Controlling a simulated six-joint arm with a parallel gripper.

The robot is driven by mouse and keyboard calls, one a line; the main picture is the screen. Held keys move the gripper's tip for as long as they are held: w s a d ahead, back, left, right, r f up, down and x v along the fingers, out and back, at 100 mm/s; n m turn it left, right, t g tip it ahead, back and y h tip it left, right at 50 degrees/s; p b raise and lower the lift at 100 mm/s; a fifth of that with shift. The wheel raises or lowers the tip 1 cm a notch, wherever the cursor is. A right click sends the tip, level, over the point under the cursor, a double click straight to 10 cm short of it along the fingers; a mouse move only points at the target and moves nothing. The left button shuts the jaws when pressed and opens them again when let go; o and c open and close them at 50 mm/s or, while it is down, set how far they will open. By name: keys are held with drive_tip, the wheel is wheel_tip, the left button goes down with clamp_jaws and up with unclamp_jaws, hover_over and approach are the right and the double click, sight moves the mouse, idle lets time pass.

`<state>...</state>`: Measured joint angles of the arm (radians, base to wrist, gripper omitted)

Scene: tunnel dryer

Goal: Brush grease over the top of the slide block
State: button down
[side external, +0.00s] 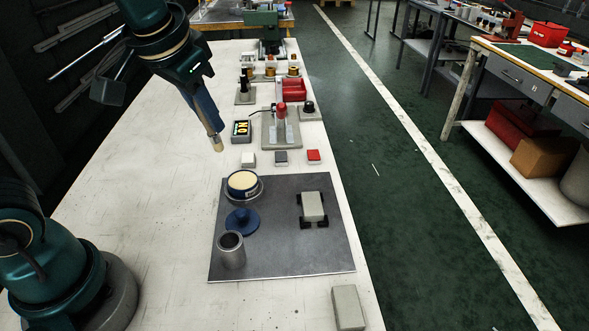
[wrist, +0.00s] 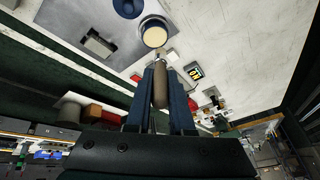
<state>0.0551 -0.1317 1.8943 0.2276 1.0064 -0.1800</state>
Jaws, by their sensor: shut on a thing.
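My gripper (side external: 209,118) is shut on a brush (side external: 217,144), which points downward above the bench, behind the grease tub. In the wrist view the brush's brown handle (wrist: 160,88) sits between my fingers, its tip toward the tub. The open grease tub (side external: 242,184), full of cream-coloured grease, stands on a grey metal plate (side external: 280,262); it also shows in the wrist view (wrist: 154,36). The pale slide block (side external: 313,206) rests between black supports on the plate's right side. The block's top looks bare at this size. The brush tip appears apart from both tub and block.
A blue lid (side external: 242,221) and a grey metal cup (side external: 231,250) are on the plate in front of the tub. White, grey and red small blocks (side external: 281,157) line up behind the plate. A fixture with a red top (side external: 281,125) stands further back.

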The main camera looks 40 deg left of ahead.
drive_tip(key=w+d+r+h, duration=0.2)
drive_tip(key=w+d, duration=0.6)
drive_tip(key=w, duration=0.3)
drive_tip(key=shift+t+h, duration=0.5)
drive_tip(key=shift+f, duration=2.8)
drive_tip(key=shift+r, duration=0.1)
